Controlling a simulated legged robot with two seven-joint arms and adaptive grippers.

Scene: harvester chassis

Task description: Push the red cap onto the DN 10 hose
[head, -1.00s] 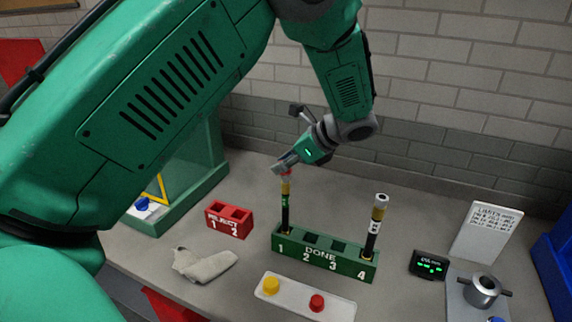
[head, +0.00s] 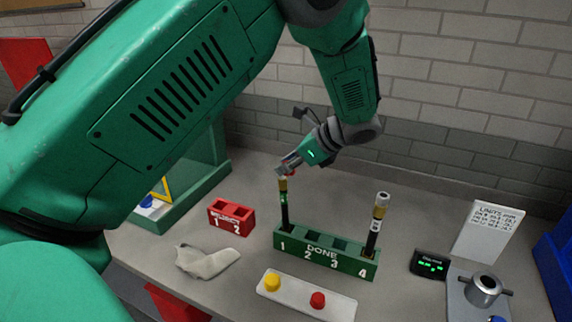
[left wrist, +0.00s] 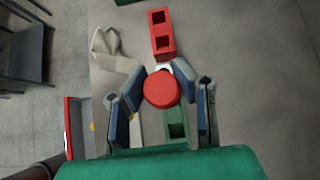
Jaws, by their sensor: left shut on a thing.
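My left gripper (head: 286,167) is shut on a red cap (left wrist: 162,88). In the head view the cap is mostly hidden by the fingers. The cap is just above the brass-coloured top of a black hose (head: 285,208) with a green band. I cannot tell whether cap and hose touch. The hose stands nearly upright in slot 1 of the green DONE rack (head: 326,262). In the left wrist view, a pale rim shows behind the cap. A second hose (head: 374,232) with a white band and silvery top stands in slot 4. My right gripper is not in view.
A white tray (head: 337,308) at the front holds a yellow cap (head: 272,283) and another red cap (head: 317,300). A red REJECT block (head: 232,218) and a cloth (head: 207,262) lie left. A display (head: 430,264) and metal fixture (head: 484,290) stand right.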

